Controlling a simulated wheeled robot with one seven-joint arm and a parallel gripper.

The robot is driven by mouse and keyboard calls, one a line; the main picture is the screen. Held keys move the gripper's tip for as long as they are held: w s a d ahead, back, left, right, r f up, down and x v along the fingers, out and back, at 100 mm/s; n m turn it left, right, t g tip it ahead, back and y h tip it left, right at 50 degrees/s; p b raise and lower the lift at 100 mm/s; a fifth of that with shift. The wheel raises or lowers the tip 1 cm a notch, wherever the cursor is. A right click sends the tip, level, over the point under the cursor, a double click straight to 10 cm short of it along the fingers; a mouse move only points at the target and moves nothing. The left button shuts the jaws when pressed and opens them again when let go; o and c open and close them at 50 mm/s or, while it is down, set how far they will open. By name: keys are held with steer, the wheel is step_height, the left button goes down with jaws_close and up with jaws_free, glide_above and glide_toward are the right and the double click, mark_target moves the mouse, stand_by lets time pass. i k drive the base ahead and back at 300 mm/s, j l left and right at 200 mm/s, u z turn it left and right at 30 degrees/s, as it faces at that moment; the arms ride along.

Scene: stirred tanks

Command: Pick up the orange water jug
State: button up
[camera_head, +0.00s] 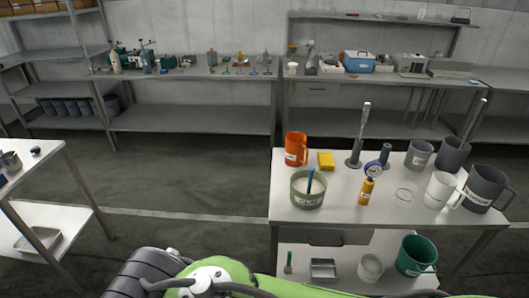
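The orange water jug (296,149) stands upright near the far left corner of the white-topped table (330,213) on the right. It has a pale label on its side and a handle toward the right. A yellow block (326,161) is close to its right, and a green tub (307,189) with a blue-handled tool stands in front of it. My green and dark arm crosses the bottom of the view, well short of the jug. My gripper is not in view.
Grey jugs (486,187), a white jug (440,189), an orange bottle (367,190) and a metal stand (355,153) share the tabletop. A green bucket (416,255) sits on the lower shelf. Open floor (180,190) lies left of the table.

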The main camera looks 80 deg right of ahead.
mark_target(295, 147)
steer(key=i+j+z, duration=0.1)
steer(key=i+z, duration=0.3)
steer(key=i, duration=0.15)
steer(key=i+j+z, duration=0.35)
steer(key=i, duration=0.15)
steer(key=i+l+z, duration=0.2)
steer(key=z, duration=0.2)
steer(key=i+l+z, duration=0.15)
steer(key=i+z, duration=0.15)
steer(key=z, duration=0.15)
steer(key=i+z, duration=0.6)
steer(key=z, duration=0.2)
steer(key=i+j+z, duration=0.1)
steer(key=i+z, duration=0.15)
steer(key=z, duration=0.2)
steer(key=i+l+z, duration=0.3)
steer(key=i, duration=0.15)
steer(key=i+l+z, duration=0.15)
steer(key=i+z, duration=0.15)
steer(key=i, duration=0.2)
steer(key=i+l, duration=0.2)
